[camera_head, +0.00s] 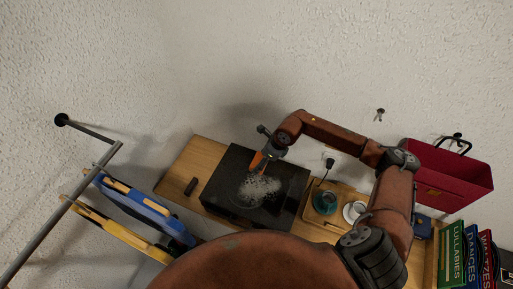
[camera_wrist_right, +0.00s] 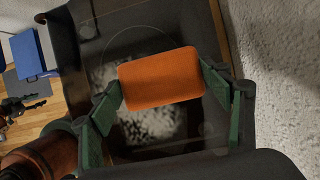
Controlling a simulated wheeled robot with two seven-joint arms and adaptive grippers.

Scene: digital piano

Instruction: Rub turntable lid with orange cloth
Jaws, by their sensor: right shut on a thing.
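The turntable lid (camera_head: 228,180) is a dark, glossy panel on the wooden shelf, with a pale speckled patch (camera_head: 258,188) near its middle. In the right wrist view the lid (camera_wrist_right: 150,45) fills the middle, and the patch shows partly behind the cloth. The orange cloth (camera_wrist_right: 161,79) looks like a folded pad between the green fingers of my right gripper (camera_wrist_right: 165,88). In the head view the cloth (camera_head: 257,160) is at the lid's far side, beside the patch. I cannot tell whether it touches the lid. My left gripper is not seen.
A wooden tray with a teal round item (camera_head: 325,201) is to the right. A red bin (camera_head: 445,175) hangs on the wall. A metal rail (camera_head: 60,216) carries blue and yellow items at left.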

